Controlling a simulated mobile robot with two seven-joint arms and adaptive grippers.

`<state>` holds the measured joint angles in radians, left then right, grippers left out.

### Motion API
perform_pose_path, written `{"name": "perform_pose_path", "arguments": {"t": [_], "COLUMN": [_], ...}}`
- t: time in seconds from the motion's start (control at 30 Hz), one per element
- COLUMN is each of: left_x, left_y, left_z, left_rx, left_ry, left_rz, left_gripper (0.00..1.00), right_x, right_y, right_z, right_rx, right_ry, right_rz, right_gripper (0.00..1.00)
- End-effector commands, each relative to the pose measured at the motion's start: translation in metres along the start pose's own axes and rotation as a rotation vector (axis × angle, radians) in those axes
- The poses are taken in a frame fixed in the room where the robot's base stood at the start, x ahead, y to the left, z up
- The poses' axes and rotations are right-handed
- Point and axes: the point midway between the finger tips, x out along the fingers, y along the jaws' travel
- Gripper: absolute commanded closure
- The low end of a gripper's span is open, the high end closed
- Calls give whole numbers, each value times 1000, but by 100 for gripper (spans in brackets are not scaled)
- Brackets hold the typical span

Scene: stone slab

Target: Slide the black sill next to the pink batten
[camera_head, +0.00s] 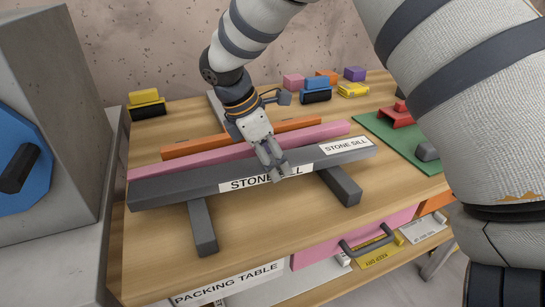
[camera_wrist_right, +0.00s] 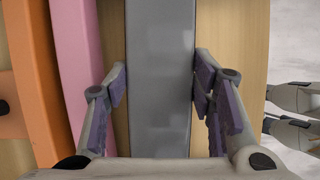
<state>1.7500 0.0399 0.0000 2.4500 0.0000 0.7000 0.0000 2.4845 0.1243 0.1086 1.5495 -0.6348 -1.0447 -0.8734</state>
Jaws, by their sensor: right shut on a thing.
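The sill (camera_head: 200,183) is a long dark grey bar with white "STONE SILL" labels, lying across two dark supports. It also shows in the wrist view (camera_wrist_right: 160,70). The pink batten (camera_head: 205,153) lies just behind it, with an orange strip (camera_head: 190,147) beyond. In the wrist view a narrow strip of wood shows between the sill and the pink batten (camera_wrist_right: 75,60); this gap narrows toward the picture's bottom. My right gripper (camera_head: 273,165) is shut on the sill near its middle, one finger on each side. Grey finger-like parts at the wrist view's right edge may be my left gripper (camera_wrist_right: 290,115).
The dark supports (camera_head: 203,228) reach toward the table's front edge, with bare wood between them. Coloured blocks (camera_head: 316,88) stand at the back. A green board (camera_head: 400,140) with a red piece lies at right. A grey machine (camera_head: 50,100) stands at left. A drawer handle (camera_head: 370,242) sticks out in front.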

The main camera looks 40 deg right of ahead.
Motion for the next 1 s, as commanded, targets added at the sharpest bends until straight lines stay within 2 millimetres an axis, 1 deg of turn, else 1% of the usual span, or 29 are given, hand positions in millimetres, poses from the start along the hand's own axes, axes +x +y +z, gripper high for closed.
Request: {"name": "perform_pose_path", "arguments": {"t": [0.13,0.17,0.2,0.23,0.27,0.57,0.67,0.77,0.9,1.0], "left_x": [0,0,0,0,0,0,0,0,0,0], "left_y": [0,0,0,0,0,0,0,0,0,0], "left_z": [0,0,0,0,0,0,0,0,0,0], "left_rx": [0,0,0,0,0,0,0,0,0,0], "left_ry": [-1,-1,-1,-1,-1,0,0,0,0,0], "left_rz": [0,0,0,0,0,0,0,0,0,0], "left_gripper": [50,50,50,50,50,50,50,50,50,50], "right_x": [-1,-1,-1,0,0,-1,-10,-30,-65,-87], "right_y": [1,1,1,1,1,0,1,1,1,1], "right_z": [0,0,0,0,0,0,0,0,0,0], "right_rx": [0,0,0,0,0,0,0,0,1,0], "right_ry": [1,1,1,1,1,0,1,1,1,1], "right_rz": [4,4,4,3,3,2,4,6,7,6], "right_gripper": [100,46,37,30,27,27,27,27,27,27]}}
